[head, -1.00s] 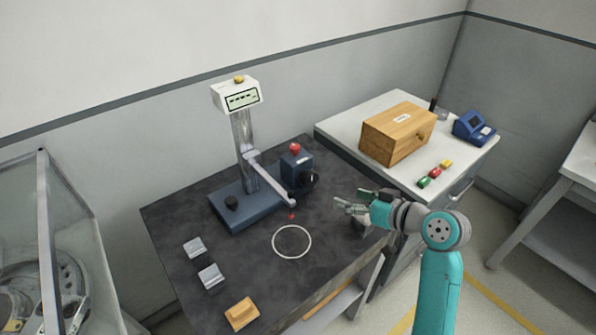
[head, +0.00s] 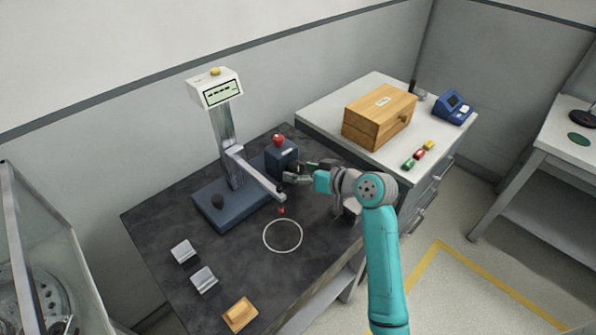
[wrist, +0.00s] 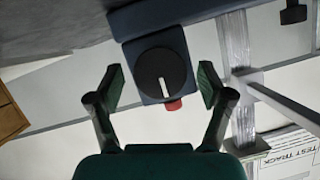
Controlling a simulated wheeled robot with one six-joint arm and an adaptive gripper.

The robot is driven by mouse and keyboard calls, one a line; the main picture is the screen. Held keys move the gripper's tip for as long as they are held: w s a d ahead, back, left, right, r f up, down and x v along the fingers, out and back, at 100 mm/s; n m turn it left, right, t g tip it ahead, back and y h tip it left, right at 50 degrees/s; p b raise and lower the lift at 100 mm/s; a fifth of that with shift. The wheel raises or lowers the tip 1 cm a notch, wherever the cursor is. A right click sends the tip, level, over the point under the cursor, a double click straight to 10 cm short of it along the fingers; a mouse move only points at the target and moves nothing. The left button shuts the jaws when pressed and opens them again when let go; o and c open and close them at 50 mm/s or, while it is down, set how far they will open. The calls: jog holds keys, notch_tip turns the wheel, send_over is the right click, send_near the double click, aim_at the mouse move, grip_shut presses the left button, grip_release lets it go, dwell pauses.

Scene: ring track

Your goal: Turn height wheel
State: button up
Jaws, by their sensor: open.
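The height wheel is the round black dial with a white mark (wrist: 160,72) on the face of a dark blue block (wrist: 135,52). In the wrist view the dial sits between my two spread fingers, which do not visibly touch it. In the head view the block (head: 276,158), with a red knob (head: 278,140) on top, stands on the dark table, and my gripper hides most of the dial. My gripper (head: 300,172) is open and close in front of the block; its dark green fingers also show in the wrist view (wrist: 161,82).
A wooden box (head: 372,130) stands on the white cabinet at right.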

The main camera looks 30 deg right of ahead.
jog(key=shift+w+a+f, duration=0.15)
jog(key=shift+w+a, duration=0.05)
jog(key=shift+w, duration=0.2)
jog(key=c, duration=1.2)
jog(key=shift+o, duration=0.2)
jog(key=shift+d+m+y, duration=0.1)
jog(key=shift+m+y, duration=0.2)
jog(key=m+y, duration=0.1)
jog(key=m, duration=0.1)
jog(key=shift+f+m+y, duration=0.1)
jog(key=shift+m+y, duration=0.2)
jog(key=m+y, duration=0.2)
jog(key=m, duration=0.1)
jog(key=shift+m+t, duration=0.3)
jog(key=shift+m, duration=0.1)
